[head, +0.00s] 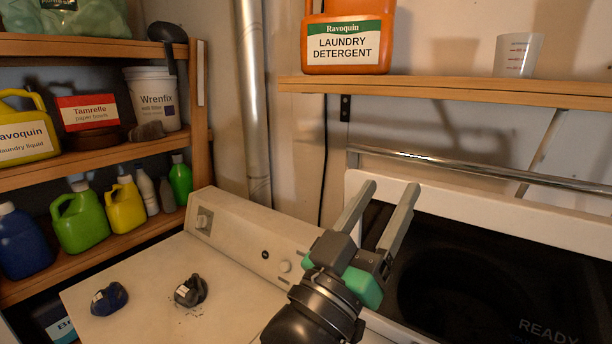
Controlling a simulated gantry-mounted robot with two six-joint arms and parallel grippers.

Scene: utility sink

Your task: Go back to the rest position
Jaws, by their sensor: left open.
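My left gripper (391,187) is in the middle of the head view, with its arm coming up from the bottom edge. Its two grey fingers point up and away and stand apart, with nothing between them. It shows in front of the white machine's control panel (245,244) and the left edge of the dark open tub (460,285). How high it is above them I cannot tell. My right gripper does not show.
A dark blue lump (109,299) and a black lump (190,291) with crumbs lie on the white top (150,270). A wooden shelf unit (100,160) with bottles stands left. A wall shelf (450,88) holds an orange detergent container (347,45) and a measuring cup (517,55).

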